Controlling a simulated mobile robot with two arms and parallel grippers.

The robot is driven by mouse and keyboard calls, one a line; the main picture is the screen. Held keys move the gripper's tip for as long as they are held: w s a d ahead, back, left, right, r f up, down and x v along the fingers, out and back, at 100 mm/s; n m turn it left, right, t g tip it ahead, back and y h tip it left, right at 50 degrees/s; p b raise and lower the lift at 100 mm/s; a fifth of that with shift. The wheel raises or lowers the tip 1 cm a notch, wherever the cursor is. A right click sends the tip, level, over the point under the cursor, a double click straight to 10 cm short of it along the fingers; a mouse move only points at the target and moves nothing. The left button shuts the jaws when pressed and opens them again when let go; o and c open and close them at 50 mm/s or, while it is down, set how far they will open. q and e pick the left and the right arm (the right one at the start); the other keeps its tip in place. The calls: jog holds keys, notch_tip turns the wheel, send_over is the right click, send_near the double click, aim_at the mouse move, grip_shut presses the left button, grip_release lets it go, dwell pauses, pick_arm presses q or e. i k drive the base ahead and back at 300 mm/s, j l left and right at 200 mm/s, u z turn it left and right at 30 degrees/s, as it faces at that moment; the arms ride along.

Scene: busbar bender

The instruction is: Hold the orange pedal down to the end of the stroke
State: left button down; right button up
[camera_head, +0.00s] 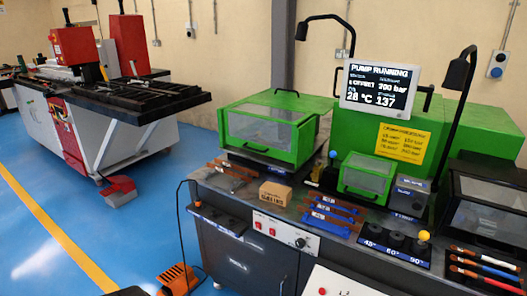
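The orange pedal (178,279) is on the blue floor at the bottom of the view, left of the grey workbench cabinet. Its lower part is cut off by the picture edge, so I cannot tell how far it is pressed. A black cable runs up from near it along the bench. Neither of my grippers can be made out. A small dark shape shows at the bottom edge, left of the pedal; I cannot tell what it is. The display screen (379,86) above the bench reads "PUMP RUNNING", 28 °C and what looks like 200 bar.
The workbench (262,264) fills the right, holding green machines with clear covers (266,131), a cardboard box (275,193), copper bars and a die row (397,241). A red and white machine (122,145) stands back left. Blue floor (110,235) is open left of the pedal.

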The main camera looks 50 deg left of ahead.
aim_at(170, 276)
jog(key=u, duration=2.4)
jog(key=i+z, duration=0.1)
jog(key=z, duration=0.55)
jog(key=i+j+z, duration=0.35)
jog(key=j+z, duration=0.15)
jog(key=j, duration=0.15)
jog(key=i+j+z, duration=0.25)
jog(key=j, duration=0.15)
jog(key=j+z, duration=0.25)
jog(key=i+j, duration=0.1)
jog(key=j, duration=0.4)
jog(key=i+j, duration=0.1)
jog(key=j, duration=0.4)
jog(key=i+j+z, duration=0.1)
jog(key=j, duration=0.35)
jog(key=i+j, duration=0.1)
jog(key=j, duration=0.4)
jog(key=i+j, duration=0.1)
jog(key=j, duration=0.4)
jog(key=z, duration=0.05)
